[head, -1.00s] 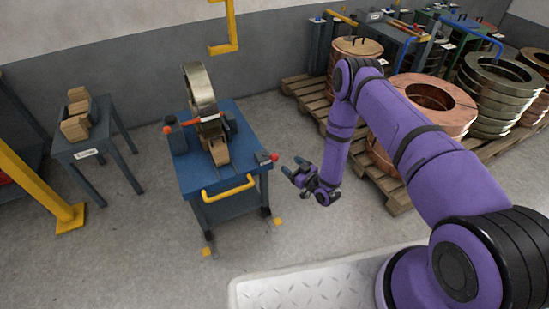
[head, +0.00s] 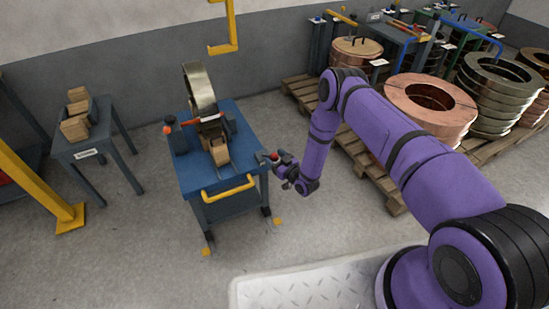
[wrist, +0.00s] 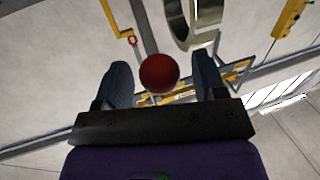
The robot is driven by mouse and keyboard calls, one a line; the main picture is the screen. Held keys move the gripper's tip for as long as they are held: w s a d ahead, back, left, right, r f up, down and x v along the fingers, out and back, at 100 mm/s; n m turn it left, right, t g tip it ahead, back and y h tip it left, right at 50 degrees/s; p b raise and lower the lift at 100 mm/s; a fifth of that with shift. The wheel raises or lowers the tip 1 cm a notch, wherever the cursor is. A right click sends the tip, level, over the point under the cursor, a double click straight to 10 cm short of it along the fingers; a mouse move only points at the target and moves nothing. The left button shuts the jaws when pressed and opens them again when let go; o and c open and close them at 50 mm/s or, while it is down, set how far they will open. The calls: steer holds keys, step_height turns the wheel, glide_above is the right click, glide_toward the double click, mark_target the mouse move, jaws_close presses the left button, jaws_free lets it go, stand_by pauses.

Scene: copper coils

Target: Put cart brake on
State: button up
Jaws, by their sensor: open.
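The cart (head: 190,182) has a blue top, a yellow front handle (head: 228,188) and wheels on the floor. A brass-coloured coil (head: 199,88) stands upright on it. The brake's red ball knob (head: 274,155) is at the cart's right edge. In the wrist view the red knob (wrist: 159,73) lies between the two fingers of my open gripper (wrist: 163,80), with a gap on each side. In the head view my gripper (head: 272,162) is at the knob and partly covers it. The brake lever below the knob is mostly hidden.
A small grey table (head: 75,152) with wooden blocks (head: 76,127) stands to the left. A yellow hook (head: 226,48) hangs behind the cart. Copper coils (head: 432,98) sit on pallets to the right. The floor in front of the cart is clear.

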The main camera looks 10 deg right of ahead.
steer(key=shift+w+a, duration=0.15)
steer(key=shift+w, duration=0.1)
jaws_close()
steer(key=shift+w+a+r+g+h, duration=0.15)
steer(key=shift+w+r+g+h, duration=0.2)
steer(key=shift+w+r, duration=0.25)
steer(key=w+a+r+m+g+h, duration=0.1)
steer(key=w+r+g, duration=0.1)
steer(key=w, duration=0.3)
steer(key=w+a+r+g+h, duration=0.2)
steer(key=w+g, duration=0.2)
steer(key=w, duration=0.2)
steer(key=shift+r+m+g, duration=0.35)
steer(key=shift+r+m, duration=0.05)
steer(key=shift+w+a, duration=0.15)
jaws_free()
